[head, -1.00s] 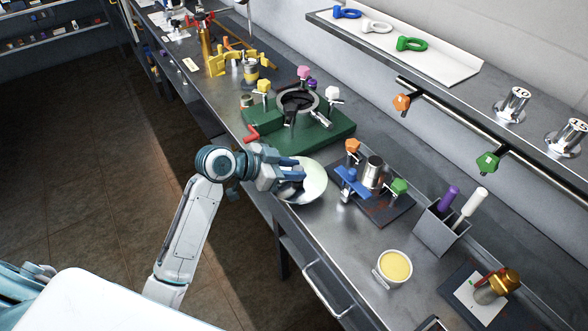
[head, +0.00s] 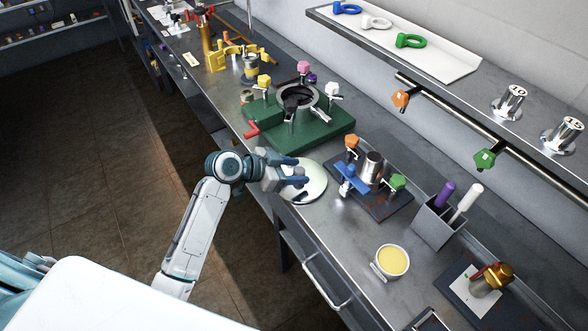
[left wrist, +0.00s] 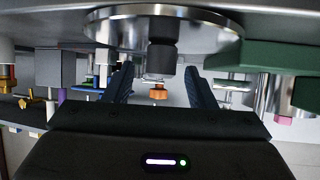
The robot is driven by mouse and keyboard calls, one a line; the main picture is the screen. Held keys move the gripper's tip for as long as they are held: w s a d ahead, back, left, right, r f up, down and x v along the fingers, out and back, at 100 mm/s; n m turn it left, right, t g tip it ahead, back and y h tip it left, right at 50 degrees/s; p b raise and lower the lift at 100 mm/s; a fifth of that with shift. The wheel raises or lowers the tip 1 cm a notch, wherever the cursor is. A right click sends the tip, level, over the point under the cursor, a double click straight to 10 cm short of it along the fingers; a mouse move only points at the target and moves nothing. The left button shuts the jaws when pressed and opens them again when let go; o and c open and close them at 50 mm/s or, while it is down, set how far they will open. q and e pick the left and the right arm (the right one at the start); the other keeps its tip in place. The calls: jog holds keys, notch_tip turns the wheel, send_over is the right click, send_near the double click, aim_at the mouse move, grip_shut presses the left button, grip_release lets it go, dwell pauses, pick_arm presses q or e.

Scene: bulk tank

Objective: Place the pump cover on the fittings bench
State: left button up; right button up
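The pump cover (head: 312,190), a pale round metal disc with a dark knob (head: 299,171), lies flat on the steel bench (head: 335,240) near its front edge, between the green fixture and the dark plate. My left gripper (head: 293,171) is at the cover from the left, with its blue fingers apart. In the left wrist view, which is upside down, the cover's disc (left wrist: 205,35) meets the bench top and its knob (left wrist: 163,58) stands between the fingers. A gap shows on each side of the knob. My right gripper is not in view.
Behind the cover stands a green fixture (head: 335,135) with a ring and coloured knobs. To the right are a dark plate (head: 385,208) with clamps, a cup of yellow stuff (head: 392,261) and a grey pen holder (head: 436,228). Bench between cover and cup is clear.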

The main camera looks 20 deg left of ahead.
pick_arm(q)
jog(key=shift+r, duration=0.1)
jog(key=shift+a+r, duration=0.1)
jog(key=shift+s+a+r, duration=0.1)
jog(key=shift+s+a, duration=0.1)
jog(key=shift+a, duration=0.05)
jog(key=b+v, duration=0.2)
jog(key=v, duration=0.9)
jog(key=shift+r, duration=0.1)
